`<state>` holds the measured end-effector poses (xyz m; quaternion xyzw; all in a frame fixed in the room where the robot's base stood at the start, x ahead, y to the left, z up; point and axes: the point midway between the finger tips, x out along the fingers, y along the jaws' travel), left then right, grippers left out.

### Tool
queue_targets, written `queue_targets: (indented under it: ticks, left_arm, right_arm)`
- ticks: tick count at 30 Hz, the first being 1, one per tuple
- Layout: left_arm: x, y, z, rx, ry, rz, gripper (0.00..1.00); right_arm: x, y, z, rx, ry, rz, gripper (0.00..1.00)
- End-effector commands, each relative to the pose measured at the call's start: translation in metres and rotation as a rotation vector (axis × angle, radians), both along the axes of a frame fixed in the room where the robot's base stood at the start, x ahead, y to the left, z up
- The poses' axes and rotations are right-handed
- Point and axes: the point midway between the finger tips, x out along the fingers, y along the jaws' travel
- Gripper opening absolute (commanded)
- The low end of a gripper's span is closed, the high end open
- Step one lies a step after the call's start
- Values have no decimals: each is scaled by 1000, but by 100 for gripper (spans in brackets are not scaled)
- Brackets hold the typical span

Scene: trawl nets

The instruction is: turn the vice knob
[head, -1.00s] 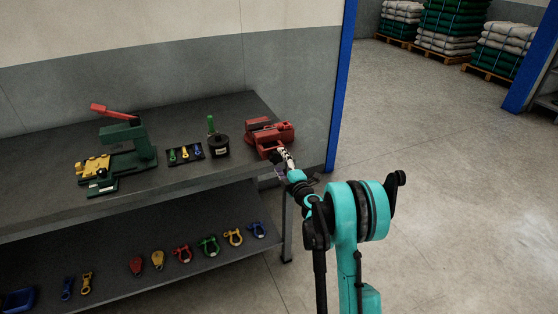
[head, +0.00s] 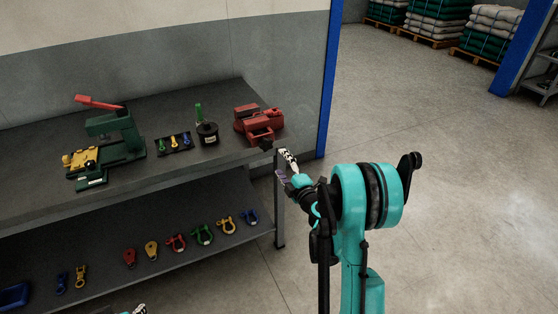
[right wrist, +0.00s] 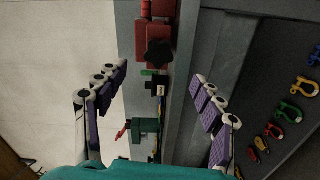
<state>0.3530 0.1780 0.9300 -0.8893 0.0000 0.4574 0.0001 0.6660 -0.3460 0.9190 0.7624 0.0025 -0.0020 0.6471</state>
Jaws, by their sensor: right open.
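The red vice (head: 258,120) stands at the right end of the grey workbench. Its dark knob (head: 266,144) is small in the head view, facing the bench's front edge. In the right wrist view, the black, lobed knob (right wrist: 159,54) shows clearly against the red vice (right wrist: 153,30). My right gripper (head: 286,163) is open and empty, just off the bench's right front corner and apart from the knob. In the right wrist view its purple-padded fingers (right wrist: 161,74) are spread, with the knob between and beyond their tips. A small piece of my left gripper (head: 138,309) shows at the bottom edge; its jaws are unclear.
On the bench stand a green press with a red lever (head: 115,132), a small tray of coloured items (head: 174,144) and a dark pot (head: 207,134). Several shackles lie on the lower shelf (head: 190,262). The floor (head: 450,150) to the right is clear.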

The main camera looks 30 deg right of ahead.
Motion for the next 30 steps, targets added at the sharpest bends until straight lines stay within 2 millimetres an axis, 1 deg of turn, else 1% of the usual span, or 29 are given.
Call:
queue_targets:
  ticks: [2, 5, 10, 15, 18, 21, 25, 28, 30]
  left_arm:
    - [0, 0, 7, 0, 0, 0, 40]
    - [0, 0, 18, 0, 0, 0, 40]
    - [0, 0, 41, 0, 0, 0, 40]
    - [0, 0, 61, 0, 0, 0, 40]
    - [0, 0, 72, 0, 0, 0, 40]
    - [0, 0, 79, 0, 0, 0, 40]
    - [0, 0, 84, 0, 0, 0, 40]
    - [0, 0, 84, 0, 0, 0, 40]
    - [0, 0, 82, 0, 0, 0, 40]
  right_arm:
    - [4, 2, 5, 61, 16, 8, 68]
    - [11, 6, 10, 210, 57, 18, 68]
    - [25, 12, 18, 555, 159, 0, 68]
    - [37, 13, 24, 905, 254, -75, 68]
    - [42, 12, 27, 1090, 292, -139, 68]
    - [46, 9, 29, 1235, 314, -201, 68]
    - [48, 7, 30, 1355, 324, -256, 68]
    - [51, 6, 28, 1395, 325, -276, 68]
    - [56, 6, 25, 1405, 326, -280, 68]
